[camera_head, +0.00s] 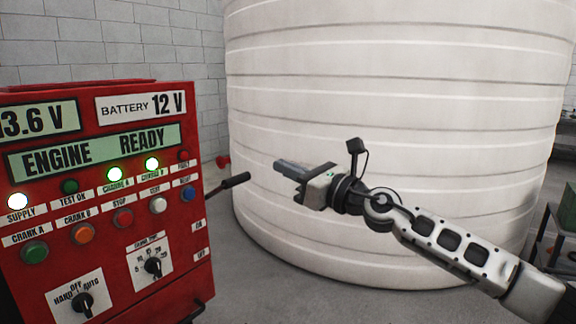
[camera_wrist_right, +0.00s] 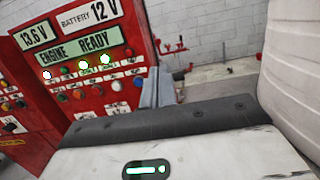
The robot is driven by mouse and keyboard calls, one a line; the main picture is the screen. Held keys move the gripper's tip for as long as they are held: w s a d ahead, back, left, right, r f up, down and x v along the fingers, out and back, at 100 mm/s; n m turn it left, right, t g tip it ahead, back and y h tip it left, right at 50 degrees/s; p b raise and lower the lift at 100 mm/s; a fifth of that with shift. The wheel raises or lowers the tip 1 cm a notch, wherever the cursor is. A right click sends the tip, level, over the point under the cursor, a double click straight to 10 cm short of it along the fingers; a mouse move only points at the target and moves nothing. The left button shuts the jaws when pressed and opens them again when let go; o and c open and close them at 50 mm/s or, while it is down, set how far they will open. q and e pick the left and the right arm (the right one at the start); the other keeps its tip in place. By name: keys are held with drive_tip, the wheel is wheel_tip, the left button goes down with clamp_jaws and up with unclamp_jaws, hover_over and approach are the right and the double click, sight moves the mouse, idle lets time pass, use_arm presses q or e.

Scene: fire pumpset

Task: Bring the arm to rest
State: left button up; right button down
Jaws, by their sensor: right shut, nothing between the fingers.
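My right gripper (camera_head: 284,168) is in the middle of the head view, at the end of my right arm, which comes in from the lower right. Its fingers are shut with nothing between them and point left toward the red control panel. The gripper is in the air in front of the white tank and apart from the panel. In the right wrist view the shut fingers (camera_wrist_right: 157,88) show in front of the panel's right edge. My left gripper is not in view.
The red control panel (camera_head: 110,190) stands at the left, with lit lamps, buttons, knobs and a black-gripped lever (camera_head: 232,183) on its right side. A large white ribbed tank (camera_head: 400,90) fills the background. A green box (camera_head: 567,212) is at the right edge. Grey floor shows between panel and tank.

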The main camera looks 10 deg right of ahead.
drive_tip(key=s+a+f+m+h, duration=0.15)
drive_tip(key=s+f+m, duration=0.25)
drive_tip(key=f+m, duration=0.4)
drive_tip(key=s+a+f+m+t+h, duration=0.1)
drive_tip(key=s+f+m+h, duration=0.15)
drive_tip(key=f+m, duration=0.5)
drive_tip(key=s+a+f+m+h, duration=0.15)
drive_tip(key=s+f+m, duration=0.25)
drive_tip(key=f+m, duration=0.4)
drive_tip(key=s+d+f+m+g+h, duration=0.2)
drive_tip(key=s+f+m+g, duration=0.1)
drive_tip(key=s+f+m, duration=0.6)
drive_tip(key=s+d+f+m+g+h, duration=0.2)
drive_tip(key=s+f+m, duration=0.7)
drive_tip(key=s, duration=0.5)
wheel_tip(320, 180, down, 3)
drive_tip(key=shift+d+r+g+h, duration=0.1)
drive_tip(key=shift+d+g+h, duration=0.3)
drive_tip(key=shift+g, duration=0.3)
